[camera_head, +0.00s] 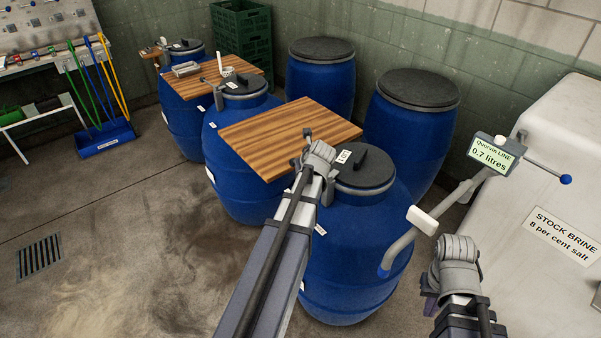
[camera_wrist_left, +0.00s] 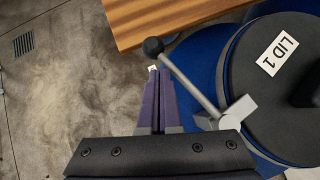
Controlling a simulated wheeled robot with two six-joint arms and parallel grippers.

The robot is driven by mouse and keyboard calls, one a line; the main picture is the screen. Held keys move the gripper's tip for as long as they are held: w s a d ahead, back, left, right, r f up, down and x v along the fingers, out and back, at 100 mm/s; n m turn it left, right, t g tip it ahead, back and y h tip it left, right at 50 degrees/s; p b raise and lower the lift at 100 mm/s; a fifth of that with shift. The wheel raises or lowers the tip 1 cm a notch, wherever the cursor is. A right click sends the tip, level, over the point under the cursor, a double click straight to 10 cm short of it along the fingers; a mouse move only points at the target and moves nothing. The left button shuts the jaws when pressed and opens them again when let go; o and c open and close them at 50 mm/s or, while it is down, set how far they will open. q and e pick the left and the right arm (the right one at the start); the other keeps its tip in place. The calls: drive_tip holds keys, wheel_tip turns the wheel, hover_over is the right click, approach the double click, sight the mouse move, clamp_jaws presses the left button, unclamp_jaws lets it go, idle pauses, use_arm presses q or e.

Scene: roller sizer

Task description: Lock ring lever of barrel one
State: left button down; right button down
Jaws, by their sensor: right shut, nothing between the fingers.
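Barrel one (camera_head: 350,265) is the blue barrel at front centre, with a dark lid (camera_head: 372,180) marked LID 1. In the left wrist view the lid (camera_wrist_left: 265,105) lies at the right. The ring lever (camera_wrist_left: 190,78) is a grey rod with a dark ball end (camera_wrist_left: 152,46), sticking out from a grey block at the lid rim. My left gripper (camera_wrist_left: 158,70) has its purple fingers together, with tips just beside the lever near the ball. I cannot tell whether they touch it. Nothing shows between them. My right gripper (camera_head: 428,293) is shut and empty, right of the barrel.
A wooden board (camera_head: 285,135) lies beside the lid, its edge close to the lever ball. More blue barrels (camera_head: 420,125) stand behind. A white brine tank (camera_head: 555,180) and a pipe with a 0.7 litres display (camera_head: 490,153) are at the right.

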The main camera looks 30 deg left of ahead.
use_arm(q)
drive_tip(key=shift+w+a, duration=0.2)
drive_tip(key=shift+w, duration=0.85)
